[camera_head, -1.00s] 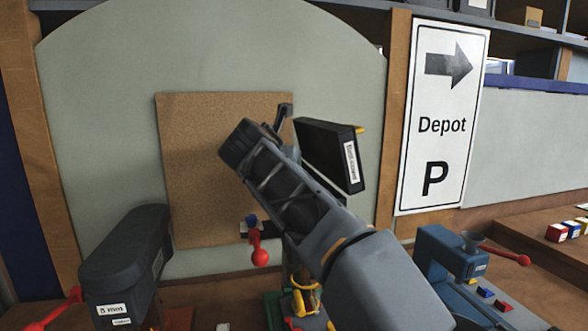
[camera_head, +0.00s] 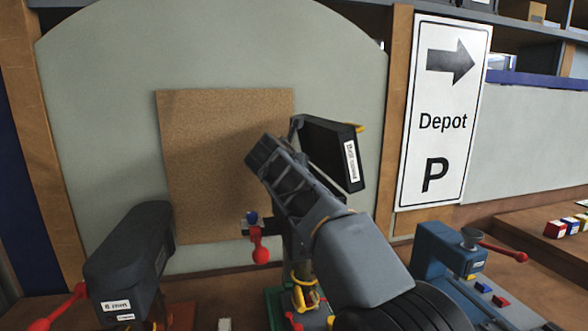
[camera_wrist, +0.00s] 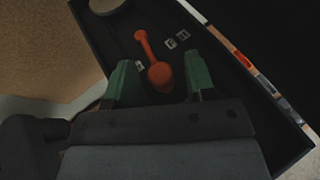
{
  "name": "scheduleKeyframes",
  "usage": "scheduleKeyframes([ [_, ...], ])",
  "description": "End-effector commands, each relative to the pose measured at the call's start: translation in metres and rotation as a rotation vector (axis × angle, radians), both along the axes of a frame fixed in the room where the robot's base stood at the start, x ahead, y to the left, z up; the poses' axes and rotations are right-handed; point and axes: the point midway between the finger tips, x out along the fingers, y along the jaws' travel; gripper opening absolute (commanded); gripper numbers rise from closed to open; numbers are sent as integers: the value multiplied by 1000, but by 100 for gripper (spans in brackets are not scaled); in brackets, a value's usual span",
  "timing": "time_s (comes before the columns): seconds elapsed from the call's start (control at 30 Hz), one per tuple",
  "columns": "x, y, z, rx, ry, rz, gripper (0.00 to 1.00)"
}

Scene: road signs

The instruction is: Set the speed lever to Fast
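The orange-red lever (camera_wrist: 142,42) stands on a dark panel (camera_wrist: 222,70) in the wrist view, its round knob toward me. Small white labels (camera_wrist: 177,39) lie to the right of the lever and another (camera_wrist: 139,64) to its left; I cannot read them. My gripper (camera_wrist: 161,76) is open, its two green fingers either side of the knob, with gaps showing on both sides. In the head view the black box (camera_head: 326,150) with a white label hangs beside the cork board, and my arm's end is close to its left side. The lever and fingertips are hidden there.
The cork board (camera_head: 210,150) is behind my arm. Below it is a small red lever (camera_head: 260,247). A dark machine (camera_head: 130,265) stands at left and a blue machine (camera_head: 445,260) with a red handle at right.

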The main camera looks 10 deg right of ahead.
Motion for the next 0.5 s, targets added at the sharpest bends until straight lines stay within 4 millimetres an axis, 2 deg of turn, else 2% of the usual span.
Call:
scheduleKeyframes([
  [0.07, 0, 0, 0, 0, 0, 0, 42],
  [0.5, 0, 0, 0, 0, 0, 0, 0],
])
